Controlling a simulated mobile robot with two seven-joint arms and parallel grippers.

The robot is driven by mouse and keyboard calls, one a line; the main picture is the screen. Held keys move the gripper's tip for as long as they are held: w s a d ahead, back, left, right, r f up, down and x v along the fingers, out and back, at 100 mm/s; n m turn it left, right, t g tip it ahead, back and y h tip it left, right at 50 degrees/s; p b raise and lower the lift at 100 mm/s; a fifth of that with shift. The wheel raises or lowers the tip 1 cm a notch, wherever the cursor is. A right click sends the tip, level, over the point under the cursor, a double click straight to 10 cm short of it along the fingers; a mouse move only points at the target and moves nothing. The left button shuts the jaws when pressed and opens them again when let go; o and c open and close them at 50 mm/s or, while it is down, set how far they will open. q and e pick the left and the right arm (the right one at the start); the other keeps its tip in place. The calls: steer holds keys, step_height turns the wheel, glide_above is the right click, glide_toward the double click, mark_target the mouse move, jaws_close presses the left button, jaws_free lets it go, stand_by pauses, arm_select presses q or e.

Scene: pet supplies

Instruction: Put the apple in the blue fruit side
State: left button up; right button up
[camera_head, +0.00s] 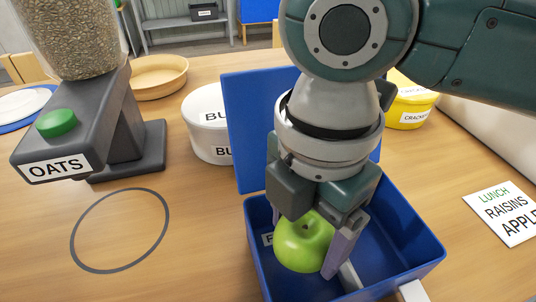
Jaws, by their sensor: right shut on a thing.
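A green apple (303,242) is in the left part of the open blue lunch box (420,255), beside a label mostly hidden behind it. My right gripper (308,228) reaches down from above, shut on the apple, with one finger visible on the apple's right side. A light divider (350,276) shows to the right of the apple. Whether the apple touches the box floor cannot be told. The raised blue lid (248,120) stands behind the box. My left gripper is not in view.
An oats dispenser (105,110) with a green button stands at left, near a dark ring (120,230) marked on the table. A white tub (208,125), wooden bowl (157,75) and yellow tub (410,108) stand behind. A lunch card (508,213) lies at right.

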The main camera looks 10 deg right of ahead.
mark_target(301, 257)
steer(key=shift+f+b, duration=0.35)
steer(key=shift+f, duration=2.45)
steer(key=shift+f, duration=0.2)
steer(key=o, duration=1.3)
steer(key=shift+r, duration=0.1)
